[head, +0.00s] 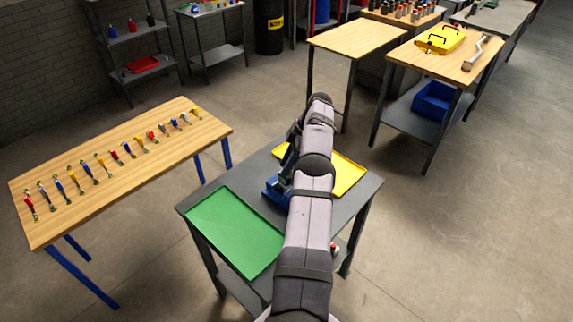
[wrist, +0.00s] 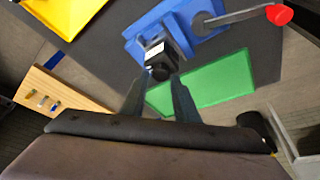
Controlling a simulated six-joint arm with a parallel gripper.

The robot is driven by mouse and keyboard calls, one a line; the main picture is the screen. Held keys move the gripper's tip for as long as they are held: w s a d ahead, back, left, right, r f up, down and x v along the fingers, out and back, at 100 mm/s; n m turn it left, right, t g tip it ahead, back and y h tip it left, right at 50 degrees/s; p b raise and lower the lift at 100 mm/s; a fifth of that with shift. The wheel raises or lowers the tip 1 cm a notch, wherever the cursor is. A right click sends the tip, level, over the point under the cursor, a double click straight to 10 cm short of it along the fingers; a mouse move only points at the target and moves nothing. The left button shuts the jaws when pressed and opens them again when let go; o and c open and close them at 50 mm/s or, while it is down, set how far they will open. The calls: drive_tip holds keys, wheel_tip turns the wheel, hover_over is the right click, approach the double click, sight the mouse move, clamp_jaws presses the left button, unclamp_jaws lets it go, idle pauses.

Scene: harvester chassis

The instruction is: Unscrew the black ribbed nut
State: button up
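The black ribbed nut (wrist: 160,72) shows in the wrist view at the end of a small block with a pale face, on a blue fixture (wrist: 140,37). My gripper (wrist: 161,80) points at it. Its two fingers stand apart, with their tips at either side of the nut or just short of it. I cannot tell if they touch or clamp it. In the head view the blue fixture (head: 274,194) is partly hidden by my arm. The nut and fingertips cannot be made out there.
A lever with a red knob (wrist: 279,14) extends from the fixture. A green tray (head: 235,232) and a yellow tray (head: 347,178) lie on the same grey table (head: 362,196). A wooden table (head: 110,185) with several small coloured tools stands at the left.

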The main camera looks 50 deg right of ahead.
drive_tip(key=shift+m+b, duration=0.4)
drive_tip(key=shift+b, duration=0.15)
drive_tip(key=m+h+b, duration=0.1)
drive_tip(key=m+b, duration=0.1)
drive_tip(key=shift+f+t+b, duration=0.15)
drive_tip(key=shift+t+b, duration=0.15)
drive_tip(key=shift+b, duration=0.05)
drive_tip(key=shift+m+h+b, duration=0.4)
drive_tip(key=shift+m+b, duration=0.15)
drive_tip(key=shift+m, duration=0.65)
drive_tip(key=shift+t, duration=0.3)
drive_tip(key=shift+m+h+b, duration=0.3)
drive_tip(key=shift+m+b, duration=0.6)
drive_tip(key=m+h, duration=0.1)
drive_tip(key=m, duration=0.2)
drive_tip(key=shift+b, duration=0.4)
drive_tip(key=shift+m, duration=0.3)
